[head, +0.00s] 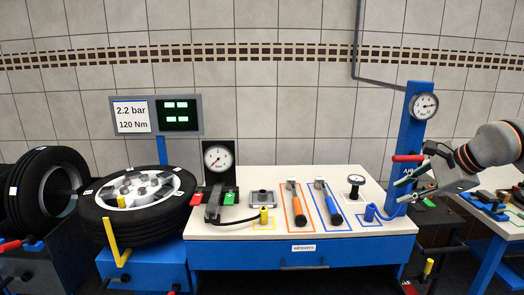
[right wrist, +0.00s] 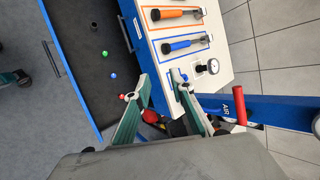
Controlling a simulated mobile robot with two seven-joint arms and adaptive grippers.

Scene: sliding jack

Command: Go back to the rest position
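My right gripper (head: 397,192) is at the right of the head view, in front of the blue post and beside the red handle (head: 408,158). In the right wrist view its two green-sided fingers (right wrist: 160,76) stand apart with nothing held between them. The fingertips there overlap the edge of the white bench top (right wrist: 222,62), near the blue hose fitting. My left gripper does not show in the head view.
The blue post (head: 411,125) with a gauge is close to my right gripper. A tyre (head: 98,222) lies at left. Small coloured balls show below the bench (right wrist: 113,75).

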